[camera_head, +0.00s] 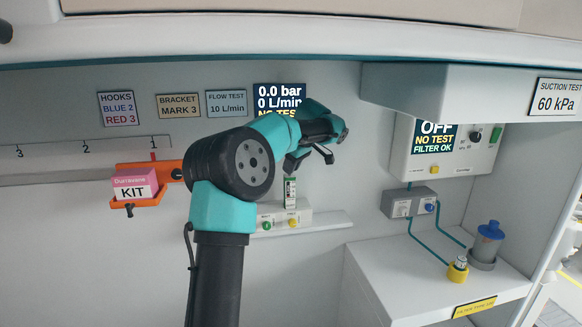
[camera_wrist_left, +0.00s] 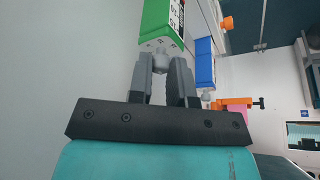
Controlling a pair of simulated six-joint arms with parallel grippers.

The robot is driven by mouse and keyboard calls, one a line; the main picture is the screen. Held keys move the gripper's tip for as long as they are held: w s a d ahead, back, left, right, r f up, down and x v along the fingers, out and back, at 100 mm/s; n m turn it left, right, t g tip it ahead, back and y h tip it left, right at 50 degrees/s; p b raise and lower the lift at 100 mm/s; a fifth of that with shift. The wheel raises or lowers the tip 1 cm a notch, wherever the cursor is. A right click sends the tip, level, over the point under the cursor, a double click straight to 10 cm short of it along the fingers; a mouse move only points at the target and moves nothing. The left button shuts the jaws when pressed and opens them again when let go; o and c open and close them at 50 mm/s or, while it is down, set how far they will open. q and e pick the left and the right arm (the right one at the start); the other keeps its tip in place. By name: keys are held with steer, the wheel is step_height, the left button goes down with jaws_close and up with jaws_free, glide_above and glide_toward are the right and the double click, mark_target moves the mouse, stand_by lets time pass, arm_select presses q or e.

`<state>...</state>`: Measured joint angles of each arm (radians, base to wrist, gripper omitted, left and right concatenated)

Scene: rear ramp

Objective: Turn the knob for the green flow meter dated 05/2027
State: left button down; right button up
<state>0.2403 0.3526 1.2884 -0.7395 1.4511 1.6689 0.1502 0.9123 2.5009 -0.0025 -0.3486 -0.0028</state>
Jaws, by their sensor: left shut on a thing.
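In the left wrist view a green flow meter (camera_wrist_left: 155,22) with a dark label stands close in front of my left gripper. A grey knob (camera_wrist_left: 160,62) sticks out from its end. My left gripper (camera_wrist_left: 163,68) has one finger on each side of this knob and is shut on it. The date on the label is not readable. A blue flow meter (camera_wrist_left: 205,62) with its own grey knob is beside it, farther off. In the head view my left gripper (camera_head: 309,158) is above a small green-and-white upright piece (camera_head: 290,192). My right gripper is not in view.
An orange bracket (camera_head: 147,205) holds a pink-and-white kit box (camera_head: 134,185) left of my arm. A wall unit (camera_head: 292,217) with green and yellow buttons is below the gripper. A suction unit (camera_head: 440,163) and blue-lidded jar (camera_head: 488,242) are at right. The shelf overhangs above.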

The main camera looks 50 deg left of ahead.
arm_select(q)
steer(key=shift+w+n+g, duration=0.1)
steer(key=shift+n+g, duration=0.2)
steer(key=shift+n, duration=0.8)
steer(key=c, duration=1)
jaws_free()
steer(key=shift+c, duration=0.2)
steer(key=v, duration=0.7)
steer(key=shift+r, duration=0.2)
